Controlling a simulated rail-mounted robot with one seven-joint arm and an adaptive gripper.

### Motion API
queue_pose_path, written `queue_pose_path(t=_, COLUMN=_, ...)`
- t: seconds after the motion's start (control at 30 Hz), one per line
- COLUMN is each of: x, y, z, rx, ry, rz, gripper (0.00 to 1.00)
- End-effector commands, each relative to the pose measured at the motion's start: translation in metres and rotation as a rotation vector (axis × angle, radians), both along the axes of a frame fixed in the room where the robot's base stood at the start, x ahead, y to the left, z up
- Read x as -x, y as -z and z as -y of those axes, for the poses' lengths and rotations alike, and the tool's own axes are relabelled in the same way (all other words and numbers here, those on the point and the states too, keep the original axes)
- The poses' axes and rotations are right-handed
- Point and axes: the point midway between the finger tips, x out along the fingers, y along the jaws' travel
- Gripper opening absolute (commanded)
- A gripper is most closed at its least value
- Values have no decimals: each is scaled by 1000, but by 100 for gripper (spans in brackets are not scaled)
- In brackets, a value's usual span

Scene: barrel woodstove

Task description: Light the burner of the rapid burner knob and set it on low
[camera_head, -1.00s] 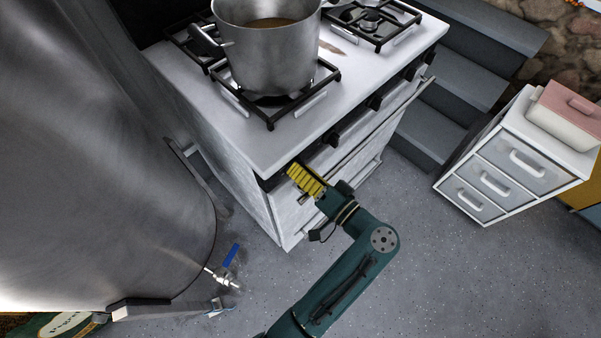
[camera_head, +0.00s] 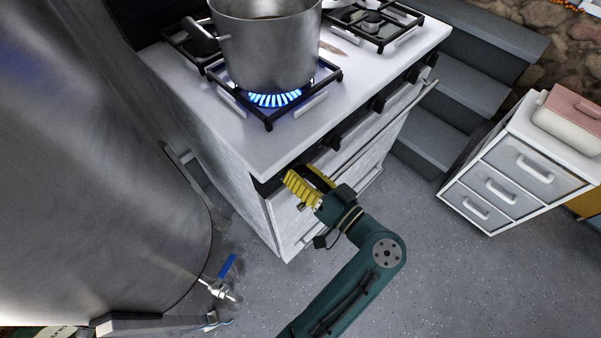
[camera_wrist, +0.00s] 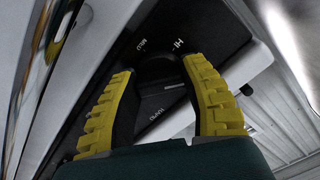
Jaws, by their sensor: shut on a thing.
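My gripper (camera_head: 308,183), with yellow ribbed fingers, is at the left end of the stove's front panel. In the wrist view its fingers (camera_wrist: 158,72) are closed around the dark rapid burner knob (camera_wrist: 156,64), which they partly cover. White markings beside the knob read "HI" and apparently "RAPID"; another is hard to read. The knob's exact pointer position cannot be told. In the head view the gripper hides this knob. The front left burner (camera_head: 274,99) is lit, with a ring of blue flames under the steel pot (camera_head: 265,50).
Other dark knobs (camera_head: 376,103) run along the panel to the right. The oven handle (camera_head: 395,123) sticks out below them. A large metal barrel (camera_head: 100,180) with a blue-levered tap (camera_head: 227,267) stands at left. A white drawer unit (camera_head: 515,165) is at right. Grey floor between is clear.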

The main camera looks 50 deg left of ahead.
Motion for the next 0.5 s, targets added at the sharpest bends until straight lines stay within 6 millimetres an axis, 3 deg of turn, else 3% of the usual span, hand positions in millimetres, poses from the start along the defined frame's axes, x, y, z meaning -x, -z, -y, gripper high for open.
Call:
queue_pose_path(t=0.17, x=0, y=1, z=0, rx=1, ry=-1, rz=-2, gripper=9)
queue_pose_path(t=0.2, x=0, y=1, z=0, rx=1, ry=-1, rz=-2, gripper=51)
queue_pose_path(t=0.23, x=0, y=1, z=0, rx=1, ry=-1, rz=-2, gripper=57)
queue_pose_path(t=0.5, x=0, y=0, z=0, rx=0, ry=0, rz=-2, gripper=59)
